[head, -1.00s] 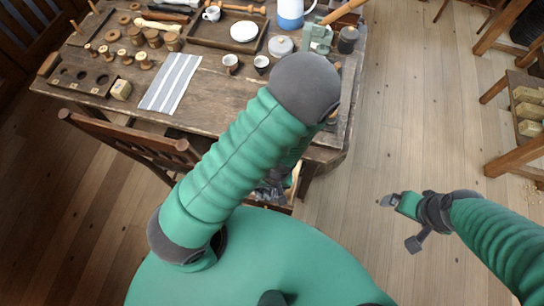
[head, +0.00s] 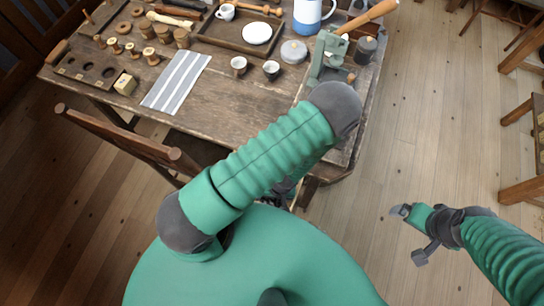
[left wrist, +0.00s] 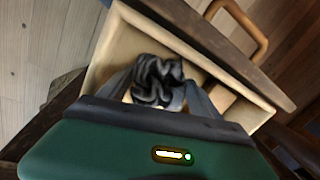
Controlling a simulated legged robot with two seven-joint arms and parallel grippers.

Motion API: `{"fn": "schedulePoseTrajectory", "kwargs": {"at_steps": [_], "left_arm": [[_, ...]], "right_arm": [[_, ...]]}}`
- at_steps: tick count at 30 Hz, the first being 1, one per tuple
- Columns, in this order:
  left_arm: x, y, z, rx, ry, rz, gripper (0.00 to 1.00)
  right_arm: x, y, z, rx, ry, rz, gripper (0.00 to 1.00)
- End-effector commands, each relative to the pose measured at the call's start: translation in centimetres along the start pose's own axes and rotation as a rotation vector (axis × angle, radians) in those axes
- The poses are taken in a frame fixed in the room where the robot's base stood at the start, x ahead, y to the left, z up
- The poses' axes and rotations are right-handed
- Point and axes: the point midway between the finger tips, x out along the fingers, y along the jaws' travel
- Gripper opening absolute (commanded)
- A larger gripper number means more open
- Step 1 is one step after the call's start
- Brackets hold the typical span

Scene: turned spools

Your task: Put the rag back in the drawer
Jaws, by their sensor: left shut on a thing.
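The rag (left wrist: 158,82) is a crumpled dark grey cloth in the left wrist view. My left gripper (left wrist: 160,92) has a finger on each side of it and is shut on it. The rag is over or inside the pale wooden drawer (left wrist: 104,48), which is pulled open; I cannot tell whether it touches the drawer's floor. In the head view my left gripper (head: 283,192) is mostly hidden behind my arm, by the table's near edge. My right gripper (head: 411,236) is open and empty above the floor at the right.
The wooden table (head: 225,100) holds a striped cloth (head: 176,83), a tray (head: 212,38), cups, spools, a jug (head: 307,16) and a green clamp-like tool (head: 326,58). A chair (head: 135,138) stands at its near side.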

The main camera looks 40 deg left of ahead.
Motion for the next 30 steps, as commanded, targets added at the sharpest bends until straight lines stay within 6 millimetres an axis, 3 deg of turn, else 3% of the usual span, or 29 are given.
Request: {"fn": "schedulePoseTrajectory", "kwargs": {"at_steps": [6,7,9,20,30], "left_arm": [[0.2,0.1,0.0,0.001,0.0,0.0,0.29],[0.2,0.1,0.0,0.001,0.0,0.0,0.76],[0.1,0.0,0.0,0.001,0.0,0.0,0.82],[-0.8,0.0,0.0,0.001,0.001,0.001,0.82],[-9.1,0.1,-0.1,0.002,0.004,0.005,0.82]], "right_arm": [[0.2,0.0,0.0,0.0,0.0,0.0,0.94],[0.1,0.0,0.0,0.0,0.0,0.0,0.94],[0.1,0.0,0.0,0.0,0.0,0.0,0.94],[-0.2,0.0,0.0,0.0,0.0,0.0,0.94],[-1.3,0.0,-0.3,0.0,0.0,0.0,0.94]]}}
